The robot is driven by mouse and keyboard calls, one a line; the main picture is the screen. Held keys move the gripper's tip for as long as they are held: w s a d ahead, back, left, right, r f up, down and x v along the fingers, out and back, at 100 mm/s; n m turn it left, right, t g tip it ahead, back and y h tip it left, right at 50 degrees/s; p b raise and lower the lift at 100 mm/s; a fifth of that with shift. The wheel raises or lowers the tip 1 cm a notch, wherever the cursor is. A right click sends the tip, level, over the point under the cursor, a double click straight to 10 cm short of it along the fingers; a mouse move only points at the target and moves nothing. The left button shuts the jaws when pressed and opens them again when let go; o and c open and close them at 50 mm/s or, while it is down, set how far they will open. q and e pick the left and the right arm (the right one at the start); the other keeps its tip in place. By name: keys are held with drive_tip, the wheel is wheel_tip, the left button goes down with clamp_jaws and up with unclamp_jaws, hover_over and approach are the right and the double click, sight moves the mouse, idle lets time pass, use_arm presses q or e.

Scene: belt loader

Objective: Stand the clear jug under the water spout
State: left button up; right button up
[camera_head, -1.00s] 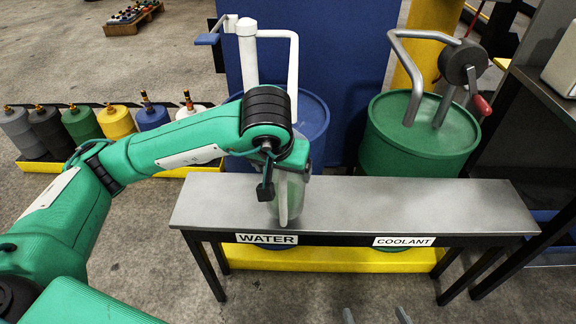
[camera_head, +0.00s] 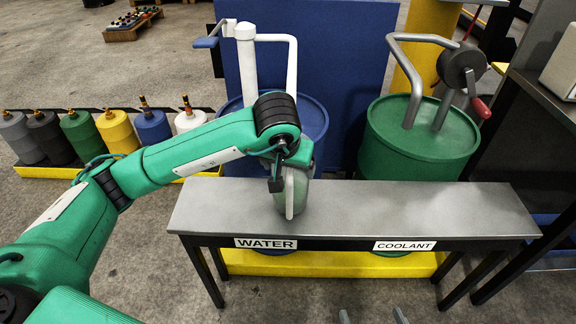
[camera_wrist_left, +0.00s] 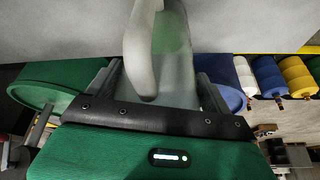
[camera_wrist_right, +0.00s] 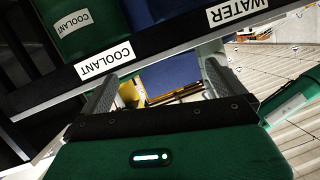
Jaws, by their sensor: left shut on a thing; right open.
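My left gripper (camera_head: 277,182) is shut on the clear jug (camera_head: 300,190) over the left part of the bench top, behind the WATER label (camera_head: 266,243). The jug looks about upright; its pale handle (camera_wrist_left: 142,50) faces the front. I cannot tell whether its base touches the bench. The white water spout (camera_head: 292,70) bends down from the pump on the blue drum (camera_head: 316,120); its lower end is hidden behind my left arm. My right gripper (camera_head: 372,314) is open and empty in front of the bench; the right wrist view shows bare space between its fingers.
The grey bench (camera_head: 420,208) is clear to the right, above the COOLANT label (camera_head: 404,246). A green drum (camera_head: 410,150) with a grey pipe and crank pump stands behind it. Several coloured bottles (camera_head: 118,130) stand in a yellow tray at left. A dark shelf unit is at right.

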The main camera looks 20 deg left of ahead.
drive_tip(key=shift+w+r, duration=0.2)
drive_tip(key=shift+r, duration=0.05)
use_arm(q)
drive_tip(key=o, duration=1.6)
drive_tip(key=shift+o, duration=0.2)
use_arm(e)
drive_tip(key=shift+r, duration=0.15)
use_arm(q)
drive_tip(key=p+v, duration=0.2)
drive_tip(key=v, duration=1)
use_arm(e)
drive_tip(key=d+f+g, duration=0.1)
drive_tip(key=s+d+g+h, duration=0.1)
drive_tip(key=shift+d+f+g, duration=0.3)
drive_tip(key=shift+d+f, duration=0.05)
drive_tip(key=shift+f, duration=0.05)
